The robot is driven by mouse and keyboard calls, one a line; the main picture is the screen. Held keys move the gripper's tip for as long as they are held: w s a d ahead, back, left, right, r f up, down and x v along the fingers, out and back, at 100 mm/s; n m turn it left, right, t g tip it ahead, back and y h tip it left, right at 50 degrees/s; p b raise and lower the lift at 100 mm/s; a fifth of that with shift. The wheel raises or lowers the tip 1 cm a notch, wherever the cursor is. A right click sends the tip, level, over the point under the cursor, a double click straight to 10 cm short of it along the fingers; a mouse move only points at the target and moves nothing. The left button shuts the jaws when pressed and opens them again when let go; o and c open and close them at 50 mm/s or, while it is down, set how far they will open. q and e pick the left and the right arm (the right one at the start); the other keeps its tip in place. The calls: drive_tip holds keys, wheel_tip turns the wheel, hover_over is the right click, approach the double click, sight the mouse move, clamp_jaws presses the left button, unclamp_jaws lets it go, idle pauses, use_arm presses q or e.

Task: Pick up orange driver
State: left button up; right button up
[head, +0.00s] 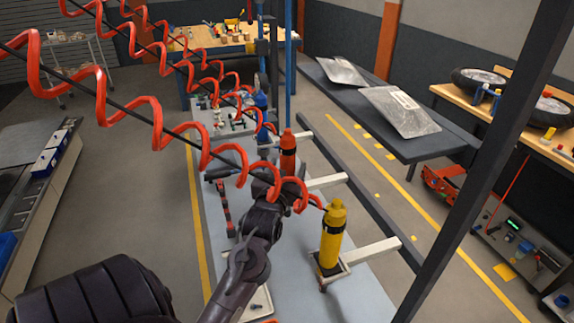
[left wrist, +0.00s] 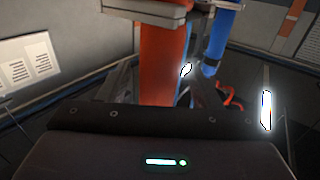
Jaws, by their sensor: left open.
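The orange driver (head: 288,152) stands upright in its holder on the conveyor-side rack, between a yellow driver (head: 331,238) nearer and a blue driver (head: 261,101) farther away. My left gripper (head: 270,180) is open, just in front of and below the orange driver in the head view. In the left wrist view the orange driver (left wrist: 162,60) fills the upper middle, close beyond the dark gripper body, with the blue driver (left wrist: 218,45) behind it to the right. The fingertips are not clear there, so I cannot tell whether the driver is between them. My right gripper is not in view.
Red coiled hoses (head: 155,115) hang across the upper left and pass close over my left gripper. A dark post (head: 490,155) slants down the right side. A dark table (head: 385,107) with grey panels stands at the back right. Bare floor lies left of the conveyor.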

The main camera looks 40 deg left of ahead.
use_arm(q)
drive_tip(key=shift+f+x, duration=0.2)
drive_tip(key=shift+x, duration=1.05)
drive_tip(key=shift+s+d+r, duration=0.15)
drive_tip(key=c, duration=1.2)
clamp_jaws()
drive_tip(key=shift+r, duration=0.1)
